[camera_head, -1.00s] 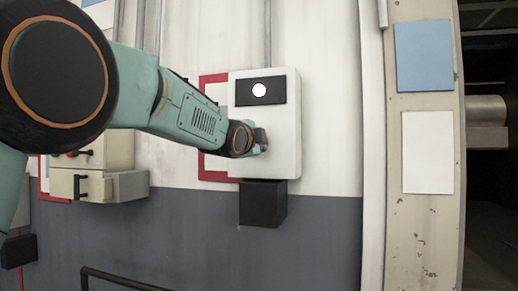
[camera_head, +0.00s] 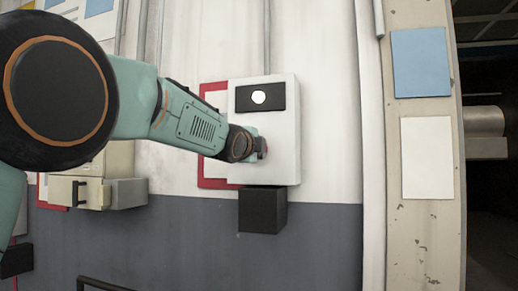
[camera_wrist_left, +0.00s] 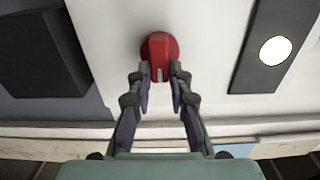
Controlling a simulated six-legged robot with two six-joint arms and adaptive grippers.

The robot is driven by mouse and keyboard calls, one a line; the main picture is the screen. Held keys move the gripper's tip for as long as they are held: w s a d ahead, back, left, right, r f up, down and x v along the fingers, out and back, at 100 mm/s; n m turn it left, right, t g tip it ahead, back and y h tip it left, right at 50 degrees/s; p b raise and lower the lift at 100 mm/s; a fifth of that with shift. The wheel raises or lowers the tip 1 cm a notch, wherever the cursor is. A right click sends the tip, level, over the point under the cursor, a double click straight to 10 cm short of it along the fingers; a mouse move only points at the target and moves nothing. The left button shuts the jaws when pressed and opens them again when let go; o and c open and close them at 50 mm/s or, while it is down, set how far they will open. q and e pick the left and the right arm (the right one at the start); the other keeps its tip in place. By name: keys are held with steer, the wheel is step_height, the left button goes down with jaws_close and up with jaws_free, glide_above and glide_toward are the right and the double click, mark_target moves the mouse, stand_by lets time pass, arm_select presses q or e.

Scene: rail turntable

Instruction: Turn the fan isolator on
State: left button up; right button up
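A white box (camera_head: 281,118) on the wall carries a black panel (camera_head: 243,91) with a white round light. Its red rotary knob (camera_wrist_left: 159,48) shows in the left wrist view, its handle bar in line with my fingers. My left gripper (camera_wrist_left: 160,78) is at the knob. Its two fingertips are apart, one on each side of the handle's near end, with a small gap seeming to show on each side. In the head view my left gripper (camera_head: 262,148) is in front of the box and hides most of the knob. My right gripper is in neither view.
A black block (camera_head: 262,210) is under the white box. A beige box (camera_head: 95,190) with a black handle is on the wall at left. A beige post (camera_head: 428,240) with blue and white panels stands at right. A dark rail (camera_head: 110,285) is low in front.

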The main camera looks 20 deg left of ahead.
arm_select(q)
steer(key=o, duration=0.5)
steer(key=shift+w+a, duration=0.15)
steer(key=shift+a, duration=0.05)
steer(key=shift+d, duration=0.1)
steer(key=shift+s+d, duration=0.1)
steer(key=shift+s, duration=0.1)
steer(key=s, duration=0.7)
steer(key=shift+s+a, duration=0.1)
steer(key=shift+a, duration=0.15)
steer(key=shift+s, duration=0.15)
